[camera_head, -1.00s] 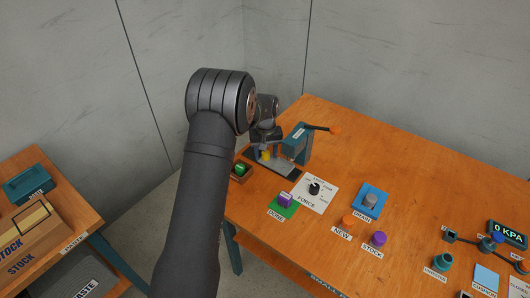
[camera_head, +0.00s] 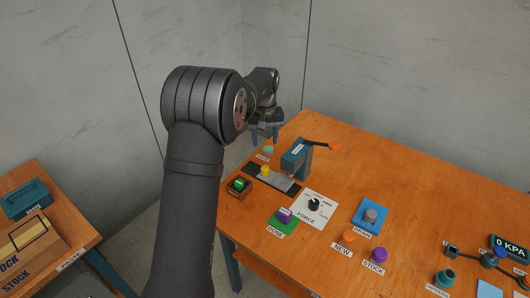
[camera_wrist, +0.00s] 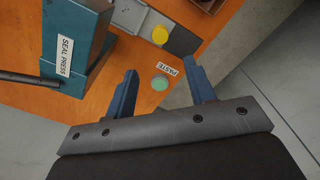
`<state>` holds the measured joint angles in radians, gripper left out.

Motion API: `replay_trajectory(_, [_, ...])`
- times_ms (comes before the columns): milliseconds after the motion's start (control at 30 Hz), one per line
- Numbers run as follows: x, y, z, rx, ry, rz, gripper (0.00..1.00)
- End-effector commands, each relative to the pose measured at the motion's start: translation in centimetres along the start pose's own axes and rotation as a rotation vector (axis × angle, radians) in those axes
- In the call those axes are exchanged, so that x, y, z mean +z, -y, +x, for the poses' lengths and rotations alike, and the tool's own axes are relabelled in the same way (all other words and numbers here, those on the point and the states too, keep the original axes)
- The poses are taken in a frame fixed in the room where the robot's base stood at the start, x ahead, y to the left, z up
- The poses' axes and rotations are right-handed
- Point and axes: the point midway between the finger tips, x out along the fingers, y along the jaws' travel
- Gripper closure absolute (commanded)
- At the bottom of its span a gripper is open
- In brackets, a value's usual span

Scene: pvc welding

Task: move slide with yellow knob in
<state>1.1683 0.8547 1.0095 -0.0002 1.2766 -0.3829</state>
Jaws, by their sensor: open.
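The slide (camera_head: 281,183) is a grey plate on a dark track beside the teal seal press (camera_head: 296,158). Its yellow knob (camera_head: 264,170) stands toward the left end, clear of the press. In the wrist view the yellow knob (camera_wrist: 160,35) and slide plate (camera_wrist: 127,14) show at the top, beyond my fingers. My gripper (camera_head: 265,138) is open and empty, raised near the table's back-left edge. In the wrist view its blue fingertips (camera_wrist: 165,78) are spread apart, with a green round item (camera_wrist: 160,83) seen between them. The gripper is apart from the knob.
The press has an orange-tipped lever (camera_head: 334,146). A wooden box with a green item (camera_head: 239,186) sits left of the slide. A paste label (camera_wrist: 167,69) lies by the round item.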

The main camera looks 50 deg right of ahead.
Motion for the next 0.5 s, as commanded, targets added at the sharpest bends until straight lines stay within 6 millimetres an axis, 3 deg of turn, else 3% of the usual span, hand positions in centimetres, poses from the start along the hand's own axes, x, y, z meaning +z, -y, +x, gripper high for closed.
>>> replay_trajectory(200, [0.0,0.0,-2.8,0.000,-0.001,0.000,0.50])
replay_trajectory(500, [0.0,0.0,-3.2,0.000,0.000,0.000,0.50])
